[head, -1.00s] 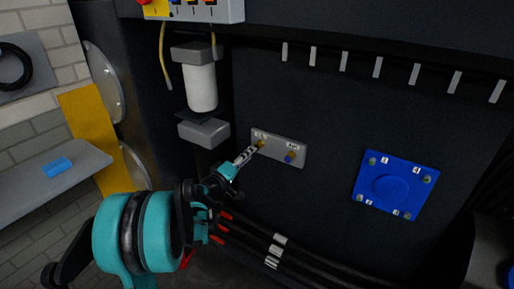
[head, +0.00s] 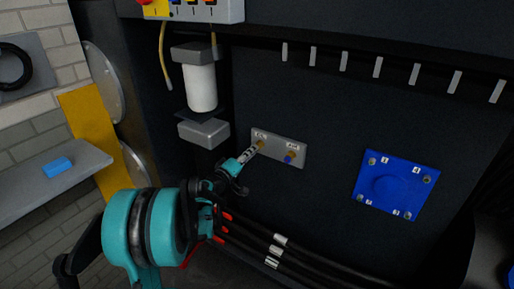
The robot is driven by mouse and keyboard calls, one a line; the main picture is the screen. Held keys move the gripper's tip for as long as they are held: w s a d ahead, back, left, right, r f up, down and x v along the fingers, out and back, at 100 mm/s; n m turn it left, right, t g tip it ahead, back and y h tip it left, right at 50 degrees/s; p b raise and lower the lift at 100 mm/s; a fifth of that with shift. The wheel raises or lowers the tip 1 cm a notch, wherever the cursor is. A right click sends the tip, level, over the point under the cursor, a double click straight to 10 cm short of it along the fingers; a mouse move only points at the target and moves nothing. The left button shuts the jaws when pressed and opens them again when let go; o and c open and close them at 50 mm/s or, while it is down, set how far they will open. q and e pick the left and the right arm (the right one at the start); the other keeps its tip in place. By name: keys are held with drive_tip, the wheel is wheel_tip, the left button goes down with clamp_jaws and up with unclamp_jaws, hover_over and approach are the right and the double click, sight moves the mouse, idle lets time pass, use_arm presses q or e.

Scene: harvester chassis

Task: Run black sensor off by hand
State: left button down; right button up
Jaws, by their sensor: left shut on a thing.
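A small grey plate (head: 277,144) on the dark chassis wall carries two brass fittings, each under a tiny label. The right fitting (head: 290,158) has a blue part on it. My left gripper (head: 254,149) comes in from the lower left, its pale fingers closed at the left fitting (head: 262,145). It is shut on the black sensor there, which the fingers almost wholly hide. How far the sensor is out of its fitting cannot be seen. My right gripper is not in view.
A white filter canister (head: 201,86) hangs above left of the plate. Black hoses (head: 300,255) with red ends run below. A blue cover plate (head: 396,185) is bolted on at right. A grey shelf (head: 40,182) holds a blue block (head: 58,167). The wall between plate and cover is clear.

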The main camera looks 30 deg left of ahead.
use_arm(q)
drive_tip(key=n, duration=2.4)
drive_tip(key=shift+s+n, duration=0.35)
drive_tip(key=shift+n, duration=0.05)
drive_tip(key=c, duration=2.2)
unclamp_jaws()
clamp_jaws()
